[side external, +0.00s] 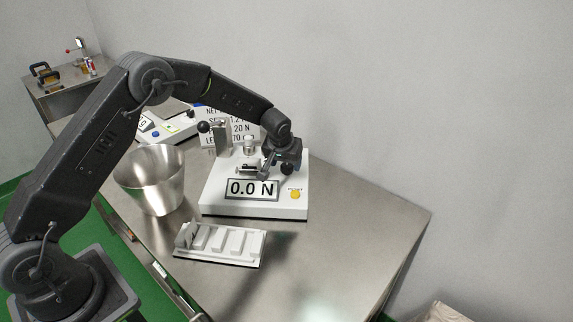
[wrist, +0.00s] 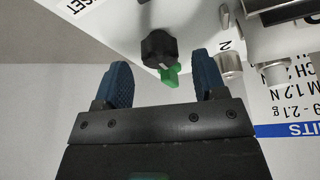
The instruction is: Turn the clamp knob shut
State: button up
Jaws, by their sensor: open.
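The knob (wrist: 158,47) is black with a green pointer (wrist: 171,76) in the wrist view. It sits on the white tester, between and just beyond my gripper's two blue fingertips. My gripper (wrist: 163,74) is open, with a finger on either side of the knob and gaps showing on both sides. In the side external view my gripper (side external: 270,170) is low over the white tester (side external: 215,190), whose display (side external: 252,188) reads 0.0 N. My wrist and fingers largely hide the knob there.
A yellow button (side external: 295,194) is right of the display. A steel bucket (side external: 150,180) stands left of the tester, and a white slotted tray (side external: 220,243) lies in front. A lever with a black ball (side external: 203,127) rises behind. The table's right side (side external: 360,230) is clear.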

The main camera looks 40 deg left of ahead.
jog(key=shift+x, duration=1)
jog(key=shift+r, duration=0.1)
jog(key=c, duration=0.9)
